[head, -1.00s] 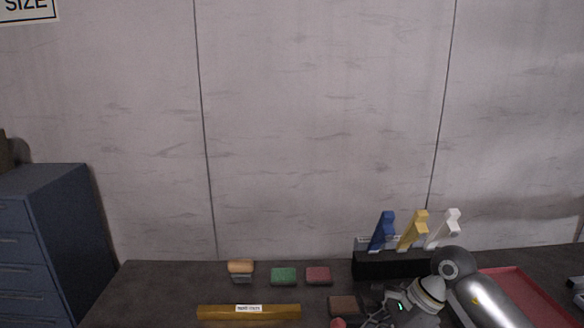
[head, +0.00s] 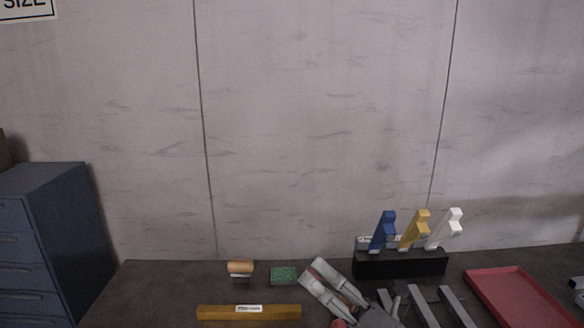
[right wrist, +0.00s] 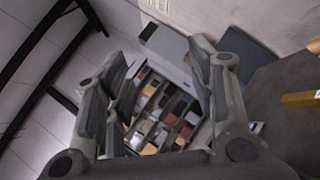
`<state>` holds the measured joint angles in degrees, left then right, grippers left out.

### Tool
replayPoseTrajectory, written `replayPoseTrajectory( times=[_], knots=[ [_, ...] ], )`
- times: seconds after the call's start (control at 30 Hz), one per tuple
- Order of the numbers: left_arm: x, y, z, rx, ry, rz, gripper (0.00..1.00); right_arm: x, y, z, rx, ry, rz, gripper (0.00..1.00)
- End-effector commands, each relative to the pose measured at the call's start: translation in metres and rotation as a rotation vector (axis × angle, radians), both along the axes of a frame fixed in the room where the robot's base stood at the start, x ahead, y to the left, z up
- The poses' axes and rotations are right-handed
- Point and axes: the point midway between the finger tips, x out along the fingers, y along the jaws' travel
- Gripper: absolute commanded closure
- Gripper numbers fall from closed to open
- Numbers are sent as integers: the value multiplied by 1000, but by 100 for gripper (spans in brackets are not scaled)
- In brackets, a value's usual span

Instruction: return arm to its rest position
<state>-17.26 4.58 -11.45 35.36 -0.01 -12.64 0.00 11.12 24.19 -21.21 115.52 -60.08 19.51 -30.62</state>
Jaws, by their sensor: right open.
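My right gripper (head: 314,274) is low at the middle of the head view, over the dark table, with its fingers pointing up and to the left. In the right wrist view its two fingers (right wrist: 158,60) stand wide apart, with nothing held between them. Beyond them is a shelf-like unit (right wrist: 160,112) with several coloured pieces, too small to make out. My left gripper is not in view.
A green block (head: 284,274), an orange roll-like piece (head: 240,267) and a yellow bar (head: 248,312) lie left of the gripper. A black stand (head: 400,264) with blue, yellow and white pieces is right. A red tray (head: 520,298) lies farther right.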

Motion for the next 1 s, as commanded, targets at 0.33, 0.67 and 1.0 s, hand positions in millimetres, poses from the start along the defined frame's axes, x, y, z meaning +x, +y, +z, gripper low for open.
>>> replayPoseTrajectory(
  times=[0.33,0.67,1.0],
  knots=[
    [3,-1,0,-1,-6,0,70,20,-113,-60,709,615,-369,49],
    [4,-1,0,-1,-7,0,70,-54,-177,-212,1240,1268,-776,49],
    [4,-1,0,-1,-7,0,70,-194,-168,-309,1507,1810,-1178,49]
  ],
)
